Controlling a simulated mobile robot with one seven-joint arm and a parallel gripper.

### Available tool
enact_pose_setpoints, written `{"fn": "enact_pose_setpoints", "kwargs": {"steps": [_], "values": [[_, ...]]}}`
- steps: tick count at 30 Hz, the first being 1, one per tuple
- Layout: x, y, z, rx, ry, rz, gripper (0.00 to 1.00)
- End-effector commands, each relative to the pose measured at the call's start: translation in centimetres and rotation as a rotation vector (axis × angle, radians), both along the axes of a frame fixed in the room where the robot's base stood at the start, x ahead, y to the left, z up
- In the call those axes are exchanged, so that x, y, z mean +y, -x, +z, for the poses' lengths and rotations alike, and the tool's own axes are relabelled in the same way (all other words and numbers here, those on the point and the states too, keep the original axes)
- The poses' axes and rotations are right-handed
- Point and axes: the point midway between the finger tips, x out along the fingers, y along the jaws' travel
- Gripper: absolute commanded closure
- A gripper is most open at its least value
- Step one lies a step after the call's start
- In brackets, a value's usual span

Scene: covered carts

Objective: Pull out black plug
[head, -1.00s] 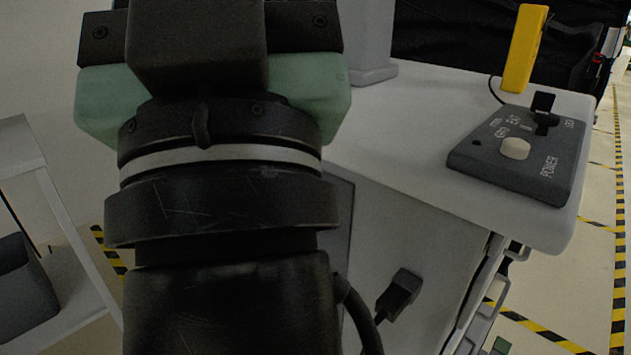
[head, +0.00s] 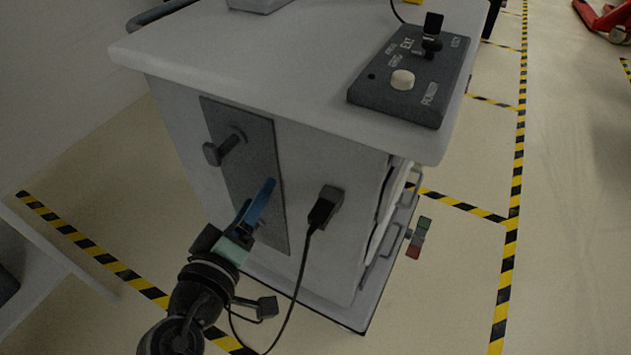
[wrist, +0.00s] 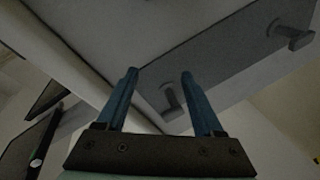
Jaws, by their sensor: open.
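The black plug (head: 322,210) sits in a socket on the upright side of the white cart (head: 300,60). Its black cable hangs down and curves toward my arm. My gripper (head: 262,200), with blue fingers, is left of the plug, in front of the cart's dark grey panel (head: 235,140), and apart from the plug. That view shows the panel (wrist: 225,70) with two protruding dark handles; I cannot make out the plug there.
A black control box (head: 412,70) with a white button and a switch sits on the cart top. A dark handle (head: 222,148) sticks out of the panel. A red and green piece (head: 418,238) is at the cart's right.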

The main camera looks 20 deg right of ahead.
Motion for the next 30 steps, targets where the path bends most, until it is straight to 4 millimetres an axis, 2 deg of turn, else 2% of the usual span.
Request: {"fn": "enact_pose_setpoints", "kwargs": {"steps": [1,4,6,10,23,30], "values": [[-0.4,1.8,-1.5,0.097,0.105,-0.041,0.31],[-1.4,5.0,-3.8,0.217,0.291,-0.106,0.31],[-1.8,6.6,-4.6,0.268,0.392,-0.134,0.31],[-2.1,8.4,-5.2,0.314,0.507,-0.161,0.31],[-2.2,8.8,-5.4,0.321,0.538,-0.168,0.31],[-3.8,7.5,-5.4,0.322,0.537,-0.171,0.31]]}}
